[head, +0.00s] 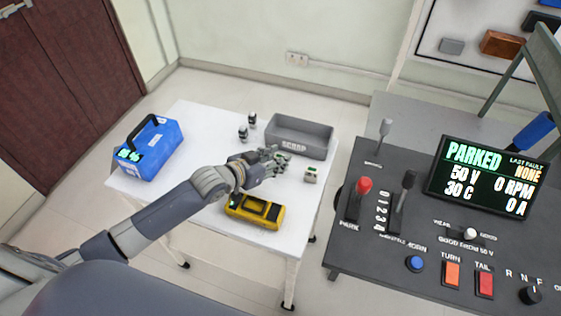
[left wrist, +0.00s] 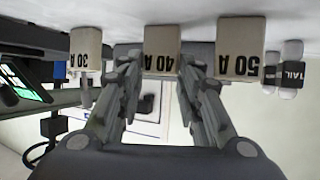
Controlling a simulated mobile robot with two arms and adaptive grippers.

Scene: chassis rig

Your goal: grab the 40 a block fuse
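In the left wrist view, which appears upside down, the tan 40 A block fuse (left wrist: 162,42) stands in the middle, between a 30 A block (left wrist: 86,50) and a 50 A block (left wrist: 240,48). My left gripper (left wrist: 160,75) is open, one finger on each side of the 40 A block's near end. Narrow gaps seem to show beside the block; contact cannot be told. In the head view my left gripper (head: 275,160) is low over the white table (head: 205,222) and hides most of the fuses. One small block (head: 311,174) shows right of it, label unreadable. My right gripper is out of view.
A grey bin (head: 318,138) stands just behind my left gripper. A yellow instrument (head: 247,209) lies in front of it. Two small dark-and-white cylinders (head: 243,134) stand behind left. A blue box (head: 160,158) is at the table's left; a control console (head: 350,255) is at right.

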